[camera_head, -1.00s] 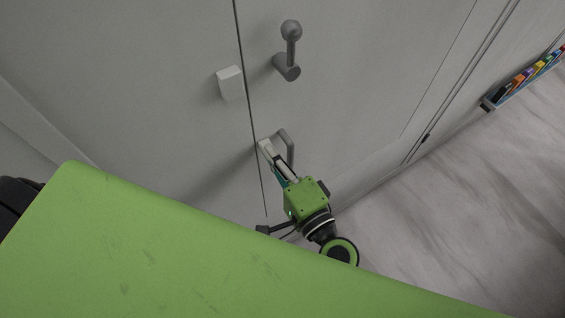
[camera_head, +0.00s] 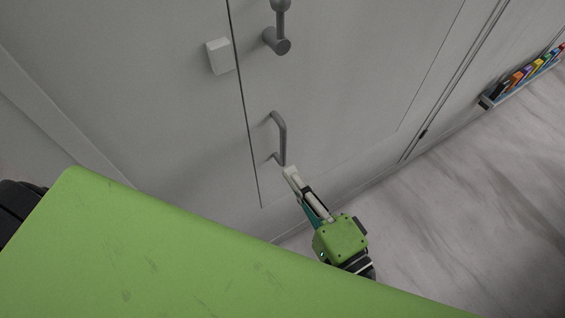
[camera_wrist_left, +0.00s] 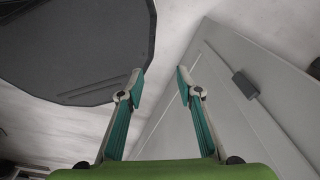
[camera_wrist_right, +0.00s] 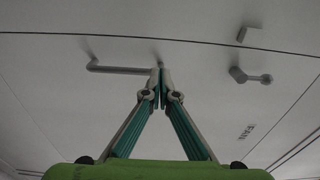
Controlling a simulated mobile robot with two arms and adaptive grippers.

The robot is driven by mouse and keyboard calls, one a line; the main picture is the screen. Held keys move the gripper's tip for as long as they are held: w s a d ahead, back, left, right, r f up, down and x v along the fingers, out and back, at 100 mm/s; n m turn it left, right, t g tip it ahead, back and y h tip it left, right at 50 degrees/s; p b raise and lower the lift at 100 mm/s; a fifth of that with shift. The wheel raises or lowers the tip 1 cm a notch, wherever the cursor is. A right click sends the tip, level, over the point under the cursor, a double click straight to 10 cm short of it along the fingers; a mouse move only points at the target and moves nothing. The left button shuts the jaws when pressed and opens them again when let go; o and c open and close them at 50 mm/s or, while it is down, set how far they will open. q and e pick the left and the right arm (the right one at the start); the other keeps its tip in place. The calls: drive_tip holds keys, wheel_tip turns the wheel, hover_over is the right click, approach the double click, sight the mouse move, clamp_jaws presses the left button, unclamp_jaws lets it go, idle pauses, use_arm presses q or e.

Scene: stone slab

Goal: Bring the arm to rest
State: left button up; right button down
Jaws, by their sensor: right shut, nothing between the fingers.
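My right gripper (camera_head: 290,172) is shut and empty, just below and in front of a grey bar handle (camera_head: 282,138) on a light grey door panel (camera_head: 340,90). In the right wrist view its fingertips (camera_wrist_right: 161,88) meet, and the handle (camera_wrist_right: 120,69) lies beyond them to the left. I cannot tell whether the fingertips touch the handle. My left gripper (camera_wrist_left: 159,85) shows only in the left wrist view, with its fingers apart and nothing between them.
A grey knob lever (camera_head: 278,38) and a white block (camera_head: 221,56) stick out from the panels. A rack of coloured items (camera_head: 520,78) stands at the right wall. A dark flat surface (camera_wrist_left: 75,45) is near my left gripper. The marble-like floor (camera_head: 470,210) at right is clear.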

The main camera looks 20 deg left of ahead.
drive_tip(key=s+d+f+n+g+h, duration=0.1)
drive_tip(key=d+f+n+g+h, duration=0.3)
drive_tip(key=f, duration=1)
drive_tip(key=s+d+f+m+t+h, duration=0.15)
drive_tip(key=d+f, duration=0.45)
drive_tip(key=f, duration=0.8)
drive_tip(key=d+f+n+g+h, duration=0.2)
drive_tip(key=d+f+n+h, duration=0.15)
drive_tip(key=f, duration=1.15)
drive_tip(key=s+d+f+n+g+h, duration=0.2)
drive_tip(key=s+d+f+g, duration=0.1)
drive_tip(key=s+d+f, duration=0.6)
drive_tip(key=s+d+f+n+g+h+b, duration=0.1)
drive_tip(key=s+d+f+n+g+h, duration=0.1)
drive_tip(key=s+d+f, duration=0.7)
drive_tip(key=s+f+g, duration=0.1)
drive_tip(key=s, duration=0.4)
drive_tip(key=shift+d+f+h, duration=0.25)
drive_tip(key=shift+f+h, duration=0.05)
drive_tip(key=shift+h, duration=0.1)
